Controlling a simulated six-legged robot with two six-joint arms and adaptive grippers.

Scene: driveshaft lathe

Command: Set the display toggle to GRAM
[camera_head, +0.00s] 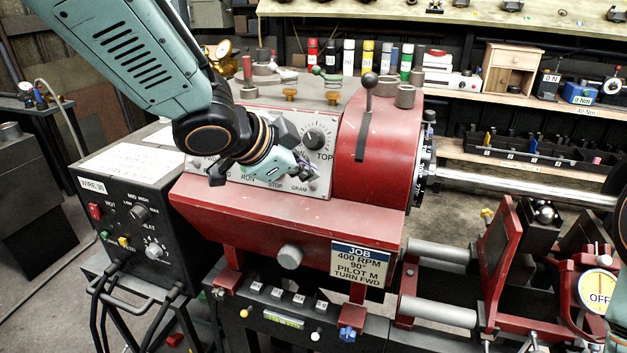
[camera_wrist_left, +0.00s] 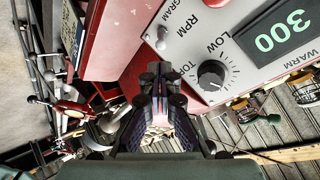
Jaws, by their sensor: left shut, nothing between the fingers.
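The lathe's pale control panel (camera_head: 318,178) is on the red headstock, partly hidden behind my left arm. The display toggle (camera_wrist_left: 161,38) is a small silver lever by the GRAM and RPM labels in the left wrist view. Which label it is set to I cannot tell. The display (camera_wrist_left: 279,31) reads 300 in green. My left gripper (camera_head: 306,173) is in front of the panel, close to the GRAM label; in the left wrist view its fingers (camera_wrist_left: 160,84) are shut and empty, beside the toggle. Contact with it is not visible. My right gripper is out of view.
A black knob (camera_wrist_left: 211,75) by LOW and TOP sits beside the toggle. A ball-ended lever (camera_head: 368,92) stands on the headstock. A black welder-like box (camera_head: 130,215) is at the left. A job card (camera_head: 359,262) hangs below the headstock.

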